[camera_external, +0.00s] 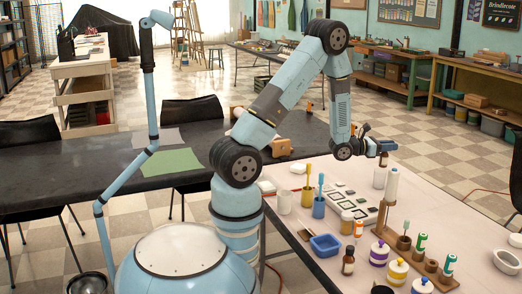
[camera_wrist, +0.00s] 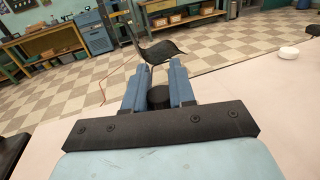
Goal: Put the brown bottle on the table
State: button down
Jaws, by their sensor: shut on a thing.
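My gripper (camera_external: 384,147) is over the far part of the pale table (camera_external: 300,176), pointing right in the external view. A small bottle (camera_external: 380,177) with a dark cap, brown shoulder and white label is upright right below the jaws. In the wrist view my gripper (camera_wrist: 160,75) has its blue fingers on either side of a black round cap (camera_wrist: 157,97), shut on it. I cannot tell whether the bottle's base touches the table. Another brown bottle (camera_external: 348,262) with a black cap and pale label stands at the table's near left.
Clear surface lies at the right.

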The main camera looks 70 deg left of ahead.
jog(key=shift+s+d+f, duration=0.1)
jog(key=shift+s+d, duration=0.1)
jog(key=shift+d, duration=1.35)
